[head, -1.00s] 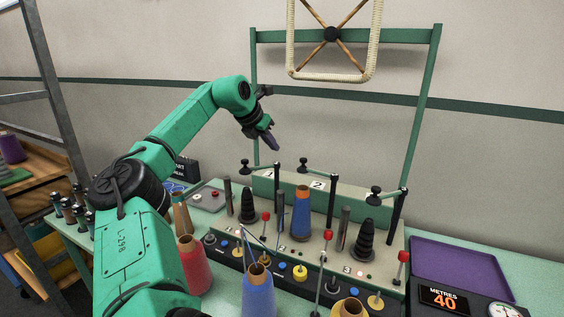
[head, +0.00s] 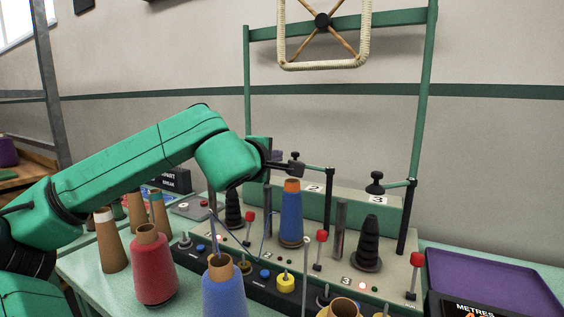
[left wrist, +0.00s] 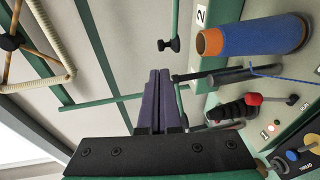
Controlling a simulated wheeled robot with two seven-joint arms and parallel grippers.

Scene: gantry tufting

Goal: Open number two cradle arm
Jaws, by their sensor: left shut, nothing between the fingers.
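In the left wrist view, a black knob (left wrist: 170,45) shows near the "2" label, above the blue cone (left wrist: 260,39). My left gripper (head: 278,156) is just left of that knob, largely hidden by my wrist. In the left wrist view its purple fingers (left wrist: 157,76) are shut together and empty. Contact with the knob cannot be told. My right gripper is not in view.
The number three cradle arm (head: 395,185) stands to the right above a black cone holder (head: 368,240). Red-knobbed levers (head: 320,250) rise along the panel. Red (head: 155,270) and blue (head: 224,290) cones stand in front. A purple tray (head: 490,285) lies at right.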

